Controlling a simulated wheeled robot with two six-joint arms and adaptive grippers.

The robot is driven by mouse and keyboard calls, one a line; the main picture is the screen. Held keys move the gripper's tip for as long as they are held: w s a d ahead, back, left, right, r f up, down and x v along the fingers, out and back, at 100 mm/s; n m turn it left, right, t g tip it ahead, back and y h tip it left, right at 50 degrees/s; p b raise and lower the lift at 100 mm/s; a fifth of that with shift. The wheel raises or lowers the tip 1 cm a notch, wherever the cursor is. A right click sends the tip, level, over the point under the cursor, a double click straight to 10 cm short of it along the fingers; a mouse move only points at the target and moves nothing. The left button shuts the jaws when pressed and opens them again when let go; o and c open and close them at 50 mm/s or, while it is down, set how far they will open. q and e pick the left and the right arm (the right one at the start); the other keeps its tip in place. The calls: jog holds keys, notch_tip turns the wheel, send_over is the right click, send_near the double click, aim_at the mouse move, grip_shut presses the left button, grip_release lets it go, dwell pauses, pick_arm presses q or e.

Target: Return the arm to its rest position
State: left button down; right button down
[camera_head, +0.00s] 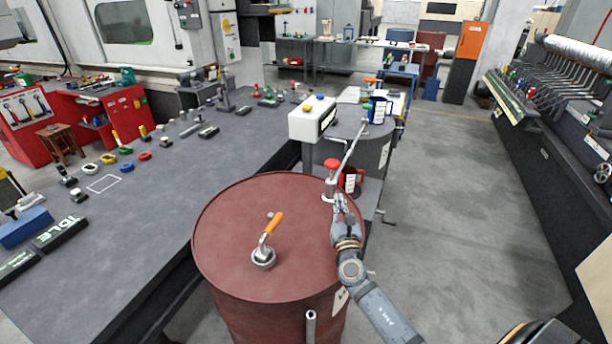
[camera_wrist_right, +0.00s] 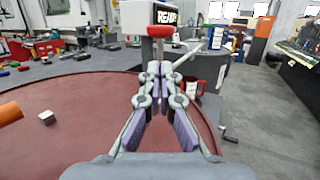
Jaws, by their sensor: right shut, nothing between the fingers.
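My right arm reaches in from the lower right of the head view. Its gripper (camera_head: 341,203) is over the right rim of the dark red barrel (camera_head: 225,225), beside a red-topped metal fitting (camera_head: 331,166). In the right wrist view my right gripper's fingers (camera_wrist_right: 160,72) are together with nothing between them. The red top (camera_wrist_right: 161,32) shows just beyond the fingertips, and its stem is partly hidden, so I cannot tell whether they touch. My left gripper is not in view.
An orange-handled valve (camera_head: 268,235) stands on the barrel lid. Behind is a dark grey drum (camera_head: 367,153) with a long metal lever (camera_head: 350,148) and a white box (camera_head: 312,121). A long grey workbench (camera_head: 160,215) lies left. The floor (camera_head: 440,220) to the right is clear.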

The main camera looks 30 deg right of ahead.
jog(key=s+d+f+m+g+h, duration=0.1)
jog(key=s+m+g, duration=0.1)
jog(key=m, duration=0.3)
jog(key=s+d+f+m+g+h, duration=0.1)
jog(key=s+m+g, duration=0.1)
jog(key=m, duration=0.3)
jog(key=s+d+m+g+h, duration=0.1)
jog(key=s+m+g, duration=0.1)
jog(key=s+m, duration=0.2)
jog(key=shift+s+d+f+m, duration=0.2)
jog(key=shift+f+m, duration=0.2)
jog(key=shift+m, duration=0.5)
jog(key=s+a+f+m+g+y, duration=0.4)
jog(key=s+a+m+g+y, duration=0.1)
jog(key=s+a+m, duration=0.35)
jog(key=s+a+f+m+g+y, duration=0.45)
jog(key=s+a+m, duration=0.3)
jog(key=s, duration=0.25)
jog(key=s+d+f, duration=0.2)
jog(key=f, duration=1.3)
jog(key=s+d+f, duration=0.1)
jog(key=f, duration=1.4)
jog(key=s+d+f+g, duration=0.1)
jog(key=s+f+g, duration=0.1)
jog(key=s+f, duration=1.1)
jog(key=s, duration=0.4)
jog(key=shift+s+f+n, duration=0.2)
jog(key=shift+s+n, duration=0.1)
